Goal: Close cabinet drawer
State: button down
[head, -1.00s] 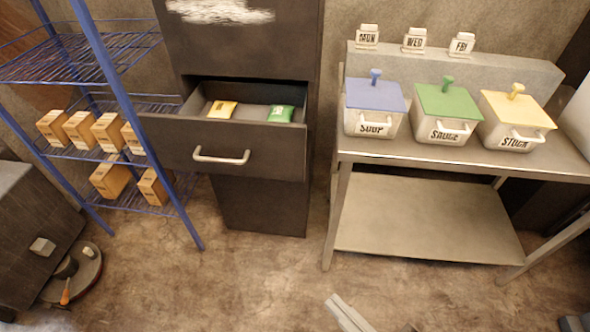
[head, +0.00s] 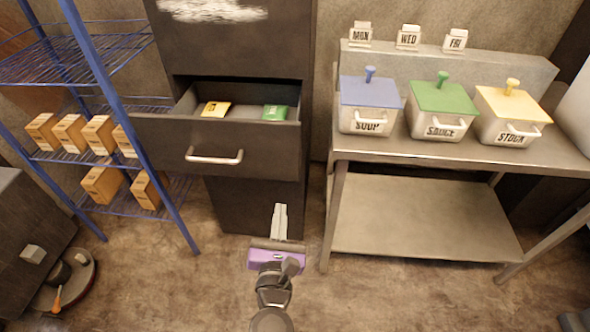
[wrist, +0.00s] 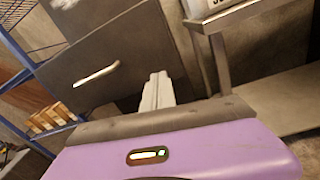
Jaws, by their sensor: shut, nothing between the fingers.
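The dark cabinet drawer (head: 262,157) is pulled out, with a light handle (head: 214,156) on its front. It holds a yellow packet (head: 216,109) and a green packet (head: 274,112). The dark cabinet (head: 255,207) stands behind and below it. My gripper (head: 280,208) is shut and empty, in front of the cabinet and below the right part of the drawer front, apart from the handle. In the wrist view the drawer front (wrist: 115,60) and handle (wrist: 96,75) show to the left of my shut fingers (wrist: 157,82).
A blue wire shelf (head: 120,110) with several small boxes stands left of the cabinet. A metal table (head: 430,160) with three lidded containers stands to the right. A dark box (head: 30,215) and a round tray (head: 62,290) are at lower left. Floor in front is clear.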

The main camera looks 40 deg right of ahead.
jog(key=d+h, duration=0.1)
jog(key=n, duration=0.1)
send_near(296, 161)
jog(key=shift+g, duration=0.3)
jog(key=x, duration=0.6)
jog(key=shift+w+d+r, duration=0.2)
jog(key=shift+w, duration=0.15)
jog(key=shift+w+d, duration=0.25)
jog(key=b+x, duration=0.5)
jog(key=x, duration=1.5)
jog(key=shift+d+f+b, duration=0.1)
jog(key=shift+d+b, duration=0.1)
jog(key=shift+b, duration=0.1)
jog(key=shift+w+d, duration=0.3)
jog(key=shift+w, duration=0.1)
jog(key=shift+w+d+r, duration=0.1)
jog(key=shift+r, duration=0.2)
jog(key=shift+d+r, duration=0.1)
